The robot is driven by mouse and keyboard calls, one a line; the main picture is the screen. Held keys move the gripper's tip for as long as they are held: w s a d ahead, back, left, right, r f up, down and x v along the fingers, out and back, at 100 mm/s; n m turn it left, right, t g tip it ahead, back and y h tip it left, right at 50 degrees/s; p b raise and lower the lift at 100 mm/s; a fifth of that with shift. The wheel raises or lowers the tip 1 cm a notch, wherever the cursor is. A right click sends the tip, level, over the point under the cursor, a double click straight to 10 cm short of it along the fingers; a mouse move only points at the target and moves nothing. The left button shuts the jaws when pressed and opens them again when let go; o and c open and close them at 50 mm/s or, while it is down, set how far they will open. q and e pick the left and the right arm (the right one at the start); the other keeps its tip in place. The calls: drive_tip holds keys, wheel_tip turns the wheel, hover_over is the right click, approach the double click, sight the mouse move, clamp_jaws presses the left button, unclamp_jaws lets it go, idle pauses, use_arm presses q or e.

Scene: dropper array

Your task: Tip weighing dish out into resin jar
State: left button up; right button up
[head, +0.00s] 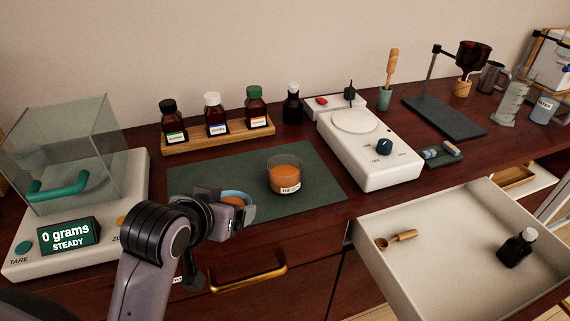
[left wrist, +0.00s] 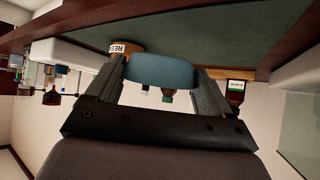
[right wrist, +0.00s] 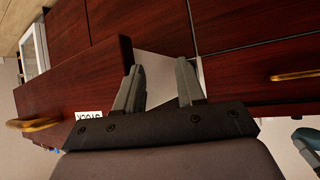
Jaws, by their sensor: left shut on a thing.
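The resin jar (head: 285,178), a clear jar with orange contents, stands on the dark green mat (head: 205,178). It also shows in the left wrist view (left wrist: 122,48) with a label reading "RES". My left gripper (head: 243,207) is shut on the blue weighing dish (head: 238,194) and holds it just left of the jar. Something orange shows inside the dish, partly hidden by the gripper. The dish sits between both fingers in the left wrist view (left wrist: 160,70). My right gripper (right wrist: 157,90) is open and empty near a wooden drawer front; it is outside the head view.
A scale (head: 130,185) reading "0 grams" under a clear cover stands left. A wooden rack (head: 218,138) of bottles is behind the mat. A white hotplate-like device (head: 370,150) stands right. An open drawer (head: 440,270) holds a wooden scoop and dark bottle.

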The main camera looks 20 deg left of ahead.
use_arm(q)
drive_tip(key=shift+r, duration=1.5)
drive_tip(key=shift+s, duration=0.15)
